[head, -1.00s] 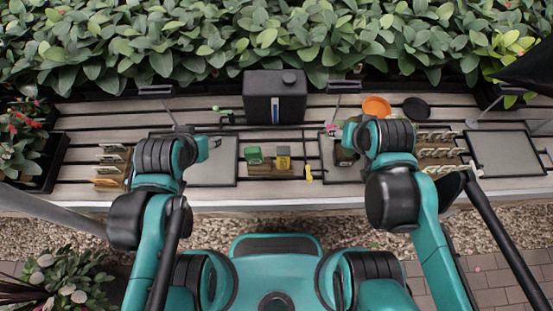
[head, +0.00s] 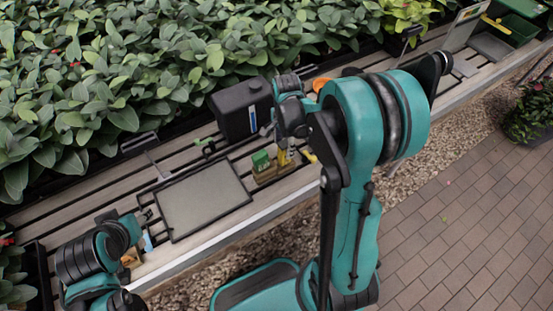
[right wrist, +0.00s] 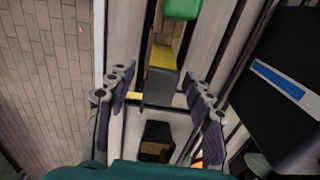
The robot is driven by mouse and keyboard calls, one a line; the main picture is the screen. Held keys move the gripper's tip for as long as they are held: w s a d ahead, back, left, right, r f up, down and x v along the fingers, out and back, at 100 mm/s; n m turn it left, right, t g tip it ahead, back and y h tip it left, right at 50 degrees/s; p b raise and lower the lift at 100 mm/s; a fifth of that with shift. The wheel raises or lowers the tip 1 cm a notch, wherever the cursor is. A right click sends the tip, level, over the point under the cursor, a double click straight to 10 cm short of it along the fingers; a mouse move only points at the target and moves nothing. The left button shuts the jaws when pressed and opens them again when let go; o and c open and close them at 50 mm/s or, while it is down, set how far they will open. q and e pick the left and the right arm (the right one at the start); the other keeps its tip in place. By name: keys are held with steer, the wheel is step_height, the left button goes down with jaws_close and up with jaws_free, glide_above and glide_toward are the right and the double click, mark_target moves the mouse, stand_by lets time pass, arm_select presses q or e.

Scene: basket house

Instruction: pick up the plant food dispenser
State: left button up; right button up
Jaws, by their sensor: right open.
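A small yellow box with a dark front (right wrist: 161,62) lies between the fingers of my right gripper (right wrist: 157,102) in the right wrist view, with room on both sides. This gripper is open and not closed on it. In the head view the yellow box (head: 284,158) shows just below my right gripper (head: 287,136), partly hidden by it. A green box (head: 261,160) stands to its left in the same wooden holder. I cannot tell for sure which box is the plant food dispenser. My left gripper (head: 143,224) is low at the left; its jaws are unclear.
A large black tank (head: 240,110) with a blue strip stands behind the boxes; it also shows in the right wrist view (right wrist: 285,82). A flat grey tray (head: 202,198) lies left of them. Dense plants (head: 150,70) line the back of the slatted bench.

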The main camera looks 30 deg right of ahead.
mark_target(284, 156)
step_height(284, 156, down, 2)
steer(key=shift+d+f+b, duration=0.15)
steer(key=shift+b, duration=0.25)
step_height(284, 156, down, 5)
steer(key=shift+w+r+b, duration=0.1)
steer(key=shift+b, duration=1.15)
steer(key=shift+r, duration=0.1)
jaws_close()
